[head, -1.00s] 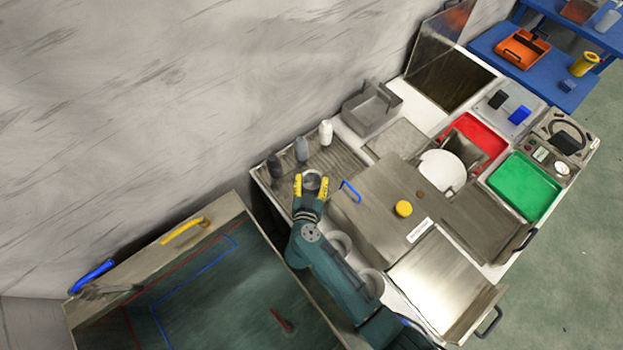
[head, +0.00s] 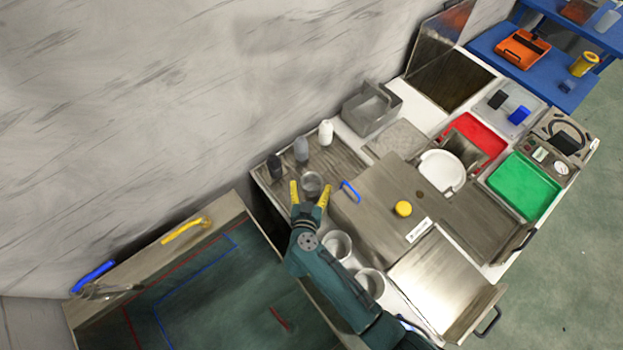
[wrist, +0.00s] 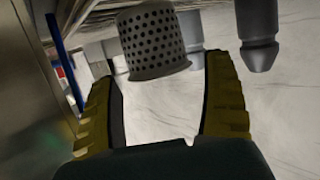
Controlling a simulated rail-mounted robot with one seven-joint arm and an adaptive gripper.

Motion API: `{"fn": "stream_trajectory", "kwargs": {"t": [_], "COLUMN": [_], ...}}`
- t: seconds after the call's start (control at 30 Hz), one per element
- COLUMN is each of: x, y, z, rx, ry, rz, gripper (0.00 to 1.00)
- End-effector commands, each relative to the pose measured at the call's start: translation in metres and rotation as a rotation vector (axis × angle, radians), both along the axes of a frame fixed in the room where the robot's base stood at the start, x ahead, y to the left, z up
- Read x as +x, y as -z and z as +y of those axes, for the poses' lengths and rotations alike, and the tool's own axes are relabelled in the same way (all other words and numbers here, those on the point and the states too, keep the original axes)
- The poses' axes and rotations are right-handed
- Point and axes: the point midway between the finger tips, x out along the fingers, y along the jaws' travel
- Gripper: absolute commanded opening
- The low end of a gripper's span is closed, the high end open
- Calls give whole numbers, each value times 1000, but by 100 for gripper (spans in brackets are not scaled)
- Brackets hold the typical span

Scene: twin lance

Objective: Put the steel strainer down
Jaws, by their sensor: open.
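The steel strainer (head: 312,183) stands on the ribbed drainboard (head: 345,160) at the left end of the counter. In the wrist view it is a grey perforated cup (wrist: 153,42) with a solid rim, ahead of the fingertips. My gripper (head: 310,192) is open, with its yellow fingers spread on either side of the near side of the strainer. In the wrist view the gripper (wrist: 165,85) shows a clear gap between both fingers and the strainer.
Dark (head: 274,166), grey (head: 301,149) and white (head: 326,133) bottles stand behind the strainer. A blue handle (head: 350,191) is close on the right. Two round metal pots (head: 338,244) sit beside my arm.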

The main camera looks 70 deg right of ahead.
Motion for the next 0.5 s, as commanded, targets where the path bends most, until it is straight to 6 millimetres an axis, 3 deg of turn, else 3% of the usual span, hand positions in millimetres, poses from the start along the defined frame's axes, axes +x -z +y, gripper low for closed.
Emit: {"fn": "stream_trajectory", "kwargs": {"t": [0.13, 0.37, 0.47, 0.5], "x": [-3, -3, 8, 17], "y": [-7, -7, -19, -31], "z": [18, 19, 17, 16], "rx": [-1, -2, -29, -55], "ry": [-2, 0, -24, -47], "rz": [0, -1, -34, -62], "gripper": [83, 83, 83, 83]}}
